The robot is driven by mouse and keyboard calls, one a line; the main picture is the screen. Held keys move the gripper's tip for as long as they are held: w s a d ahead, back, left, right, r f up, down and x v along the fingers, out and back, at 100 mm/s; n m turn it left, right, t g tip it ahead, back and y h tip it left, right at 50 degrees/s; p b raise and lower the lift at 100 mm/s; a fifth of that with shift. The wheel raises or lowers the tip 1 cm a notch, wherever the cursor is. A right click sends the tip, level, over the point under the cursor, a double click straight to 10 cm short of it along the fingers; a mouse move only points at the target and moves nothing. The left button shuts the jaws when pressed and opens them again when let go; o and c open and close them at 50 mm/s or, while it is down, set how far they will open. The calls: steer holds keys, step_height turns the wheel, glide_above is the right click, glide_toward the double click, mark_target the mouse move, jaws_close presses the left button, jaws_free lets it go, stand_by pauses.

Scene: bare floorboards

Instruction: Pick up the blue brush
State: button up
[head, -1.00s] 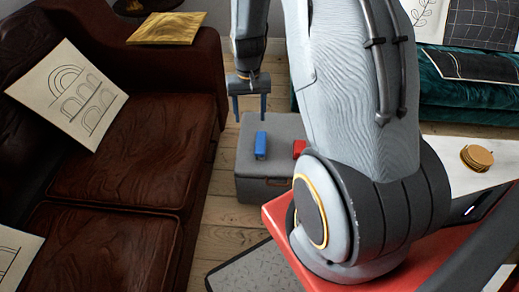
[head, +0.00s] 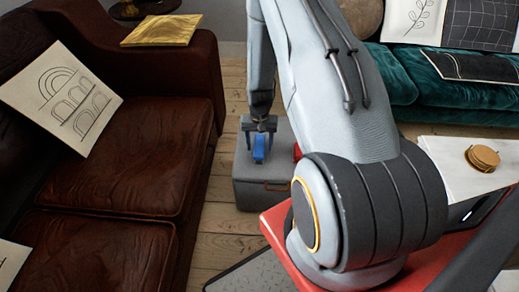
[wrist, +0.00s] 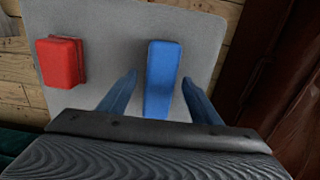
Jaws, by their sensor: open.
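The blue brush (head: 259,148) lies on top of a grey ottoman (head: 243,170) in the head view. It looks like a plain blue block, and in the wrist view the blue brush (wrist: 162,80) is long and narrow, pointing away from me. My gripper (head: 259,145) is open just above it. In the wrist view my gripper (wrist: 160,88) has one finger on each side of the brush, with gaps showing on both sides. I cannot tell how far the fingertips are above the ottoman's top.
A red block (wrist: 61,62) lies left of the brush on the ottoman. A brown leather sofa (head: 120,175) stands at the left. A green sofa (head: 450,90) and a white table with round coasters (head: 482,158) are at the right. Floorboards (head: 212,245) show beside the ottoman.

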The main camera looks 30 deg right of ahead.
mark_target(259, 145)
step_height(259, 145, down, 2)
steer(key=c, duration=1.3)
steer(key=shift+r+p, duration=0.3)
steer(key=shift+r, duration=4.75)
